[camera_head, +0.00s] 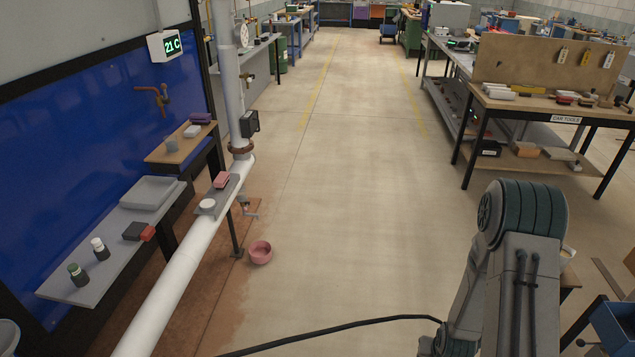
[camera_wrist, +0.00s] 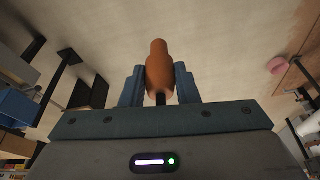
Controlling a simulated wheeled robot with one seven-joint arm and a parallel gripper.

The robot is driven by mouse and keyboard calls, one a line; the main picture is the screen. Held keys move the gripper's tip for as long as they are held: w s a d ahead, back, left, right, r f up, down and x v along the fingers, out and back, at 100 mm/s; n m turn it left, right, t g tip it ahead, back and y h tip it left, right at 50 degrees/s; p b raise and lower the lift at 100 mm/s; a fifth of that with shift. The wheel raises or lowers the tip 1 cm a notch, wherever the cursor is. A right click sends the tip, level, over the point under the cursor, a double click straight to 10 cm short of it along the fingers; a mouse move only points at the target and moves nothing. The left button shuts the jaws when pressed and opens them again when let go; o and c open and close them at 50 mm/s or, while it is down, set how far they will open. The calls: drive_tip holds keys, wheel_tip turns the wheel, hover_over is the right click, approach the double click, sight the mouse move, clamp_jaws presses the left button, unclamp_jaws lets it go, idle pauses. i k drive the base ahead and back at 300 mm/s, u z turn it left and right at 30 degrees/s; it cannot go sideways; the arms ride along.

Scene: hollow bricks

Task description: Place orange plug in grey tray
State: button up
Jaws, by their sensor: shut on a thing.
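The orange plug (camera_wrist: 159,76) is between the two blue fingers of my gripper (camera_wrist: 158,69) in the wrist view. The gripper is shut on it, and its rounded narrow end points away from the palm. The plug is not visible in the head view, and neither is my gripper; only my arm shows there, at lower right. The grey tray (camera_head: 151,192) sits on the grey shelf by the blue wall at the left of the head view. It looks empty. The tray is not identifiable in the wrist view.
The grey shelf (camera_head: 66,287) also holds two small bottles and a dark block with a red end (camera_head: 139,231). A white pipe (camera_head: 172,285) runs in front of it. A pink bowl (camera_head: 260,252) is on the floor. The middle floor is clear. A tool table (camera_head: 540,107) stands right.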

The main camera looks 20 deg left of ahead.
sight(145, 201)
drive_tip(key=u, duration=0.3)
drive_tip(key=i, duration=1.25)
drive_tip(key=u, duration=1.3)
drive_tip(key=i, duration=0.7)
drive_tip(key=u, duration=0.75)
